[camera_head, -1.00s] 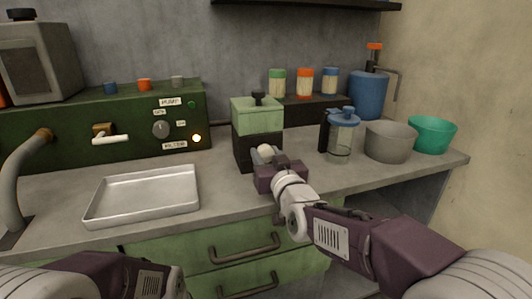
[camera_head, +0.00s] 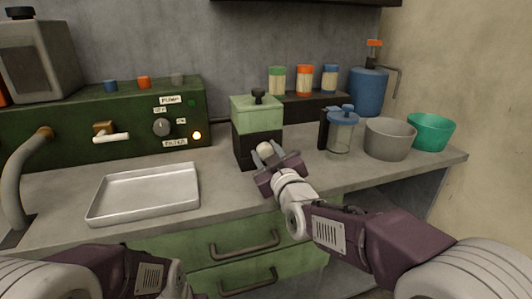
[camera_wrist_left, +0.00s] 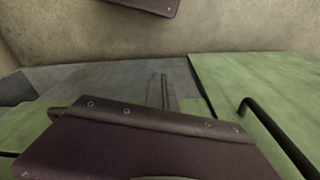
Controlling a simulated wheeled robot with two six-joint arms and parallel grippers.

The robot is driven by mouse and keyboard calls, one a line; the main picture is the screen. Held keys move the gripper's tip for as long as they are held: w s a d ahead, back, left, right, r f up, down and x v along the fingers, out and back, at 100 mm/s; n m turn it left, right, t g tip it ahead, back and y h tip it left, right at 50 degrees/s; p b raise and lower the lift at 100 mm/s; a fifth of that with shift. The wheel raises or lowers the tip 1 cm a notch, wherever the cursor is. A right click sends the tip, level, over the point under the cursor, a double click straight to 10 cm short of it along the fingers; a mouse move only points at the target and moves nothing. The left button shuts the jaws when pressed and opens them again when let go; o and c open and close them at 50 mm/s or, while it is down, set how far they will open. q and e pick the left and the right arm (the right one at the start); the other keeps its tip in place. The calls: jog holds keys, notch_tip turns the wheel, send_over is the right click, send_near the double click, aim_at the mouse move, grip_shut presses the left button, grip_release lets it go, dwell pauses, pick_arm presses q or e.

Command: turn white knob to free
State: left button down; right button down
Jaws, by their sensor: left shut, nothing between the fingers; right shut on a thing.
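The white knob (camera_head: 264,148) is a small pale round piece on the front of a two-part box, black below and green on top (camera_head: 257,115). My right gripper (camera_head: 274,159) is shut on the knob, its jaws tilted to the picture's left-low, right-high. The jaws hide part of the knob, and I see no mark for free. My left gripper (camera_wrist_left: 150,118) shows as a dark purple block in the left wrist view, empty, near green drawer fronts. Its fingertips are not clear, and in the head view only my left arm shows at bottom left.
A metal tray (camera_head: 146,214) lies left on the grey counter (camera_head: 225,211). Behind it is a green panel (camera_head: 60,140) with a dial and lit lamp. Right of the box stand a lidded jug (camera_head: 341,133), a grey bowl (camera_head: 390,139) and a teal bowl (camera_head: 431,132).

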jog(key=shift+f, duration=0.15)
jog(key=c, duration=0.9)
grip_release()
jog(key=shift+o, duration=0.2)
jog(key=shift+s+d+r, duration=0.1)
jog(key=shift+s+r, duration=0.1)
jog(key=shift+s, duration=0.15)
jog(key=p+v, duration=0.2)
jog(key=v, duration=0.5)
jog(key=shift+s, duration=0.2)
jog(key=shift+s+d, duration=0.2)
jog(key=shift+s, duration=0.3)
jog(key=shift+f, duration=0.1)
